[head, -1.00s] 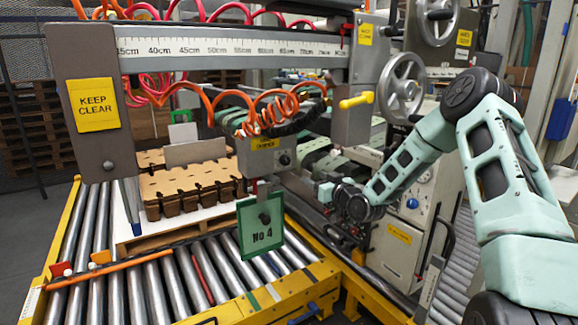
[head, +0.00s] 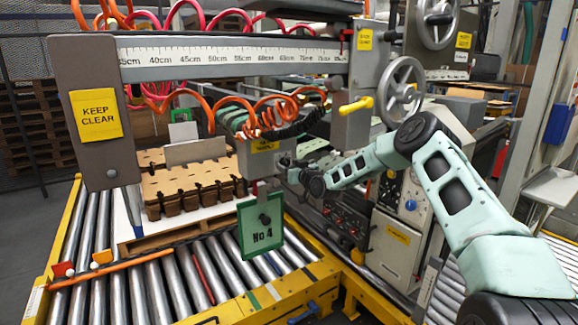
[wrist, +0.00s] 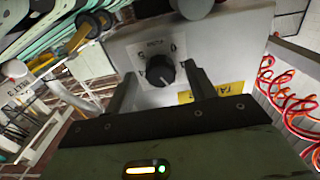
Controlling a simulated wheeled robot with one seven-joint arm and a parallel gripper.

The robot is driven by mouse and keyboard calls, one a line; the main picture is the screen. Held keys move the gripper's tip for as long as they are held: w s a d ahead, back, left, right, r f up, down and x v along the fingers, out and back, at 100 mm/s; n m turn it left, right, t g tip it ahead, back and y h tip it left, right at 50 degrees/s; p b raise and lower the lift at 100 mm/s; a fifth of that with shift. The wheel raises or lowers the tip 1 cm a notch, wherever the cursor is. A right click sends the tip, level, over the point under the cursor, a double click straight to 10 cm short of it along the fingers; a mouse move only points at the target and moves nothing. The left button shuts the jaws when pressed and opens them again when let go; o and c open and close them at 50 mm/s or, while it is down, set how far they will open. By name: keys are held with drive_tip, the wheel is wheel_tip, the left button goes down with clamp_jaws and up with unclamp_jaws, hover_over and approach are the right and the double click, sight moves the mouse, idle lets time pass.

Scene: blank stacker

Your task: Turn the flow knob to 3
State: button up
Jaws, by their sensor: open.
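A round black knob (wrist: 160,70) sits on a white dial plate on the face of a grey box (wrist: 222,48), in the wrist view. The small marks around it are too blurred to read, so I cannot tell its setting. My gripper (wrist: 161,76) is open, with one finger to each side of the knob and visible space between. In the head view my gripper (head: 290,170) is at the right side of the grey box (head: 252,160), which hangs under the ruler beam. There my gripper hides the knob.
A green "No 4" tag (head: 261,225) hangs below the box. Orange coiled hoses (head: 270,112) loop close above it. A yellow lever (head: 356,106) and a handwheel (head: 401,87) stand to the right.

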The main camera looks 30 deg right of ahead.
drive_tip(key=shift+w, duration=0.15)
drive_tip(key=c, duration=1)
drive_tip(key=shift+f+m+b, duration=0.1)
drive_tip(key=shift+m+b, duration=0.3)
drive_tip(key=shift+b, duration=0.1)
drive_tip(key=shift+f+m+b, duration=0.1)
drive_tip(key=shift+m+b, duration=0.5)
drive_tip(key=shift+b, duration=0.1)
drive_tip(key=m+b, duration=0.2)
drive_tip(key=shift+m, duration=0.3)
drive_tip(key=m+b, duration=0.3)
drive_tip(key=m, duration=0.1)
drive_tip(key=shift+r+m+b, duration=0.25)
drive_tip(key=shift+m+b, duration=0.15)
drive_tip(key=shift+m, duration=0.6)
